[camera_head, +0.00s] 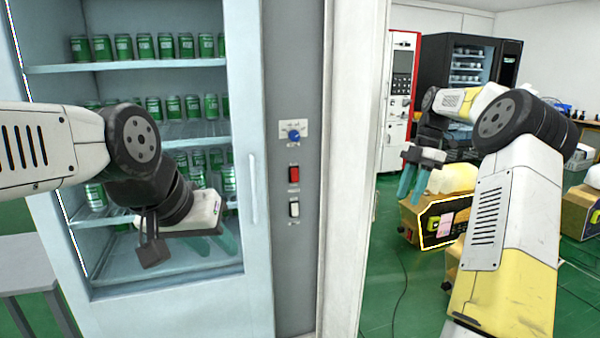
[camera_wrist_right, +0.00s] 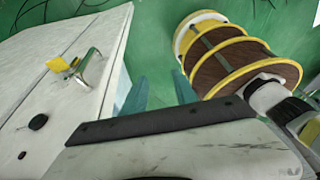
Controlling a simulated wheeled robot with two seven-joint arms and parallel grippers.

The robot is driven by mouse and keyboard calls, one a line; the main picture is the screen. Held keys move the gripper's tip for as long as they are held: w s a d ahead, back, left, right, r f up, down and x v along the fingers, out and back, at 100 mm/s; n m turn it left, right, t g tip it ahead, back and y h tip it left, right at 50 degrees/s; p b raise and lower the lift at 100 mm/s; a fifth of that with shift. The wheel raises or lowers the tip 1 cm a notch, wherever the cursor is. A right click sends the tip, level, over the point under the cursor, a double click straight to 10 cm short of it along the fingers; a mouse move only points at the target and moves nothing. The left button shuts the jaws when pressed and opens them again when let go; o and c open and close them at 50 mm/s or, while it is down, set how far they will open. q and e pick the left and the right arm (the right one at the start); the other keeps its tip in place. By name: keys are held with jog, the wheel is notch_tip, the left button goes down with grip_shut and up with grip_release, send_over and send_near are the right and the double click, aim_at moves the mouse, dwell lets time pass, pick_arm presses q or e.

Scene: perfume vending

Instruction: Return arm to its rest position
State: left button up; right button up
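My left arm comes in from the left, and its gripper (camera_head: 212,240) hangs in front of the lower part of a glass-fronted cooler. Its teal fingers look spread apart with nothing between them. My right arm rises at the right and bends back toward the middle. Its gripper (camera_head: 412,182) points down in front of the machines behind, with two teal fingers apart and empty. In the right wrist view the teal fingertips (camera_wrist_right: 160,92) show apart above the green floor, partly hidden by the gripper body.
The light-blue cooler (camera_head: 150,80) holds several green cans on shelves. A grey panel (camera_head: 293,250) with a blue knob, a red switch and a white switch stands beside it. A white post (camera_head: 350,200) separates the arms. A yellow-and-black box (camera_head: 436,222) sits behind my right gripper. A grey table (camera_head: 25,265) stands at left.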

jog(key=s+a+r+m+t+h, duration=0.2)
jog(key=s+a+r+m+t, duration=0.1)
jog(key=s+a+r+m, duration=0.7)
jog(key=s+a+f+m+t, duration=0.2)
jog(key=s+m, duration=0.4)
jog(key=s, duration=0.3)
jog(key=s+a+f+m+t+y, duration=0.1)
jog(key=s+a+f+m+t, duration=0.2)
jog(key=s+m, duration=0.3)
jog(key=s+a+f, duration=0.1)
jog(key=s, duration=0.3)
jog(key=shift+s, duration=0.25)
